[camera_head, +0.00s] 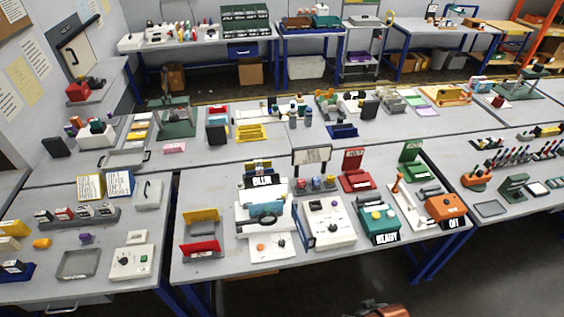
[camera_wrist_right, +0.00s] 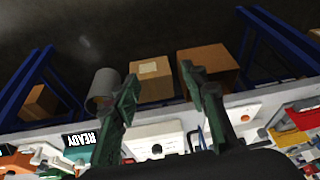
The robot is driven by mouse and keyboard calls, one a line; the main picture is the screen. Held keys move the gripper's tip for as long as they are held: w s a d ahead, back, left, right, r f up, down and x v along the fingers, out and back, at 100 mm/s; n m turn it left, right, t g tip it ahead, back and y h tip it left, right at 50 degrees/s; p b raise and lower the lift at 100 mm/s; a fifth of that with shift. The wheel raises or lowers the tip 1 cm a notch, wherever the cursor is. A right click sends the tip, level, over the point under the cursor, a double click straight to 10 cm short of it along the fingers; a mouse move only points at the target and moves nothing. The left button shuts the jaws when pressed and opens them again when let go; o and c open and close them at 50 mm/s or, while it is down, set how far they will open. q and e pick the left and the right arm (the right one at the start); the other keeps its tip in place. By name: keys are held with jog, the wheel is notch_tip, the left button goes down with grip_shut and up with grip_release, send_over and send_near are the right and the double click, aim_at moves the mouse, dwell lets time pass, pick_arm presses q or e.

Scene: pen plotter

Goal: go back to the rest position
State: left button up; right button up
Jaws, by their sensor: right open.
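The pen plotter (camera_head: 264,215), a white machine with a BLUE sign, stands on the middle table in the head view. Right of it are a white control box (camera_head: 328,222) and a teal box with a READY sign (camera_head: 378,222). In the right wrist view my right gripper (camera_wrist_right: 160,78) has its two green fingers spread with nothing between them. Table edge and floor show past it; it looks clear of the table things. The READY sign (camera_wrist_right: 80,138) shows upside down there. My left gripper is in neither view.
An orange box with an OFF sign (camera_head: 446,207) stands at the table's right end. Red and yellow holders (camera_head: 201,247) stand at its left. Cardboard boxes (camera_wrist_right: 153,80) and blue table legs (camera_wrist_right: 280,40) show in the wrist view.

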jog(key=s+d+r+m+h, duration=0.2)
jog(key=s+d+m, duration=0.1)
jog(key=s+d, duration=0.6)
notch_tip(320, 180, down, 36)
jog(key=s+g+b, duration=0.1)
jog(key=b, duration=0.5)
pick_arm(q)
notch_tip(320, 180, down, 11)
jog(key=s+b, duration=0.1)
jog(key=b, duration=0.4)
pick_arm(e)
jog(key=s+f+n+g, duration=0.1)
jog(key=s+f, duration=1.8)
jog(key=f, duration=0.3)
jog(key=shift+s+f+g, duration=0.2)
jog(key=shift+s+g, duration=0.1)
jog(key=shift+g, duration=0.1)
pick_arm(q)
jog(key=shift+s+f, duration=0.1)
pick_arm(e)
jog(key=shift+a, duration=0.1)
